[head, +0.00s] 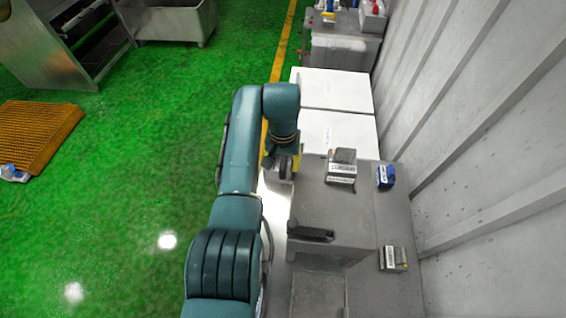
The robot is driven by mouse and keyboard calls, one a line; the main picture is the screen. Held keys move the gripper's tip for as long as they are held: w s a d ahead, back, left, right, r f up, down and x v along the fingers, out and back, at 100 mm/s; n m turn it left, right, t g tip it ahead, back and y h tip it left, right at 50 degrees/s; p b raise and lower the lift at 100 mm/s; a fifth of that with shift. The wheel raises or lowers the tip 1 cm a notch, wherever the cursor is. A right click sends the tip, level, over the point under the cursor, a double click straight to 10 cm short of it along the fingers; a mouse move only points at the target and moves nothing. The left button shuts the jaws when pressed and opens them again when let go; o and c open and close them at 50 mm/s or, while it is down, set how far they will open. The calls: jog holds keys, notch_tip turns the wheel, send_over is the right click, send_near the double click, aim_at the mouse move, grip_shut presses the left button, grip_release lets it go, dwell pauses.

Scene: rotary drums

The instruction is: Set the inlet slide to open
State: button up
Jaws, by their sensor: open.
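My gripper (283,168) is small in the head view, at the left edge of a grey machine housing (335,212). It points down, and its fingers are partly hidden by its own body. It is open, and I see nothing held in it. A yellow part (297,160) shows right beside it; I cannot tell whether they touch. A black handle-like bar (310,233) lies on the near left part of the housing, apart from my gripper. No part is readable as the inlet slide, so its position cannot be told.
A labelled grey block (342,167) and a blue box (385,177) are on the right. Another labelled box (393,259) is nearer. White panels (335,90) lie beyond. A corrugated wall (480,120) bounds the right. The green floor (160,150) is open on the left.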

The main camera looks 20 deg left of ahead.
jog(key=shift+f, duration=0.5)
grip_shut()
